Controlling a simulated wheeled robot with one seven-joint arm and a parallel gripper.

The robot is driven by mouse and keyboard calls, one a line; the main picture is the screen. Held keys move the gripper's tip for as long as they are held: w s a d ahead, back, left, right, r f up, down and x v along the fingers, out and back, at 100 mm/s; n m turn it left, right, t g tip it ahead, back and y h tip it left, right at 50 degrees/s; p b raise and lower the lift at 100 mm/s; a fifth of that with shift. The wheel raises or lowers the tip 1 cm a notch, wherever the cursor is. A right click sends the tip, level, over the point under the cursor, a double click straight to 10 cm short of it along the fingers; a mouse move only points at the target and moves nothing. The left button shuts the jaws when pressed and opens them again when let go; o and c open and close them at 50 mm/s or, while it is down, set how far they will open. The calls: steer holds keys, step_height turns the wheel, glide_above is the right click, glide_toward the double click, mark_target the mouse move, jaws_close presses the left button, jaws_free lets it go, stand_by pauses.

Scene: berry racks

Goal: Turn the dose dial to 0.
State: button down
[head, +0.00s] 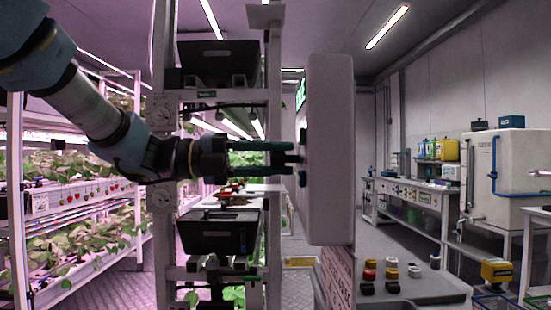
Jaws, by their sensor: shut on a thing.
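A tall grey control box (330,150) stands right of centre, seen nearly edge-on, so its front face and any dial scale are hidden. Dark knobs stick out from its left side. My gripper (291,158) reaches in level from the left, with its two green-dark fingers pointing right. The fingertips are at the middle knob, which I take to be the dose dial (301,158); it is small and mostly hidden by the fingers. The gripper is shut on it. Where the dial points cannot be read.
Another dark knob (303,179) sits just below my fingertips. A green display (300,94) shows above. A rack with black crates (218,232) stands close behind my gripper. A grey desk with coloured buttons (430,289) stands below right. The aisle floor lies beyond.

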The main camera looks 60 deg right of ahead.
steer(key=n+p, duration=0.2)
steer(key=n, duration=0.2)
steer(key=shift+r+n, duration=0.1)
steer(key=shift+n, duration=0.3)
steer(key=n+p, duration=0.2)
steer(key=n, duration=0.1)
steer(key=shift+n, duration=0.4)
steer(key=n+p, duration=0.4)
steer(key=shift+f+n+p, duration=0.2)
steer(key=shift+n+p, duration=1.3)
steer(key=shift+p, duration=0.05)
steer(key=shift+f, duration=0.1)
steer(key=c, duration=0.5)
jaws_free()
steer(key=b+v, duration=0.3)
steer(key=v, duration=0.8)
steer(key=shift+s, duration=0.1)
